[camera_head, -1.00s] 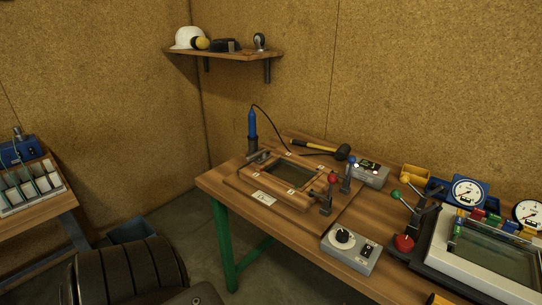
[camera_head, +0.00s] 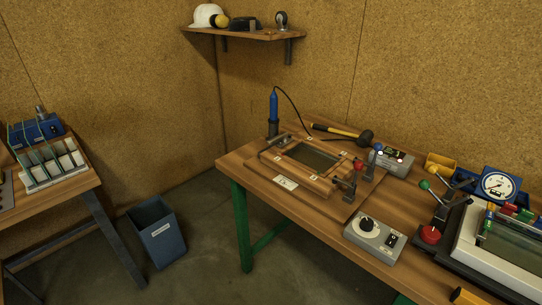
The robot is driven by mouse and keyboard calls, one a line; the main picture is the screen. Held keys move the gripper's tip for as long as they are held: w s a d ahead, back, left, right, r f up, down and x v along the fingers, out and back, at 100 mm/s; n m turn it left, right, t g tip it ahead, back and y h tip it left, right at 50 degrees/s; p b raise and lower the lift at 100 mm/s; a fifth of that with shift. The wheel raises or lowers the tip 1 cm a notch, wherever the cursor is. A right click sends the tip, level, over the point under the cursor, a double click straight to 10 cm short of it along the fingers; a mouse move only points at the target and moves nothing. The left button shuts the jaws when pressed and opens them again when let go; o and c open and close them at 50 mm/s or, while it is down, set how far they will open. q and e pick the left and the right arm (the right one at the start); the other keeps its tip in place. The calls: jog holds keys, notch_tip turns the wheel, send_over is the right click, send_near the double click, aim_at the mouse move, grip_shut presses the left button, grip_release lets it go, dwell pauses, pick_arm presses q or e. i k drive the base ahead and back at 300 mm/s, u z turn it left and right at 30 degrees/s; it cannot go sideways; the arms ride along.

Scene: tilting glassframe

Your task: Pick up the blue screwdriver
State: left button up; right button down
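The blue screwdriver (camera_head: 273,106) stands upright, handle up, in a dark holder (camera_head: 273,128) at the back left corner of the workbench. A thin black cable runs from its top toward the right. The wooden tilting frame (camera_head: 312,160) lies on the bench just in front and to the right of it. Neither of my grippers shows in the head view.
The wooden bench (camera_head: 237,158) has green legs. A mallet (camera_head: 345,133) and a grey control box (camera_head: 393,161) lie behind the frame; a knob box (camera_head: 375,236) sits at the front. A blue bin (camera_head: 157,232) stands on the floor at left, beside a side table (camera_head: 60,200).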

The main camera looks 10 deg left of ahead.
aim_at(273, 119)
jog(key=u, duration=0.2)
jog(key=i, duration=1.45)
jog(key=z, duration=0.35)
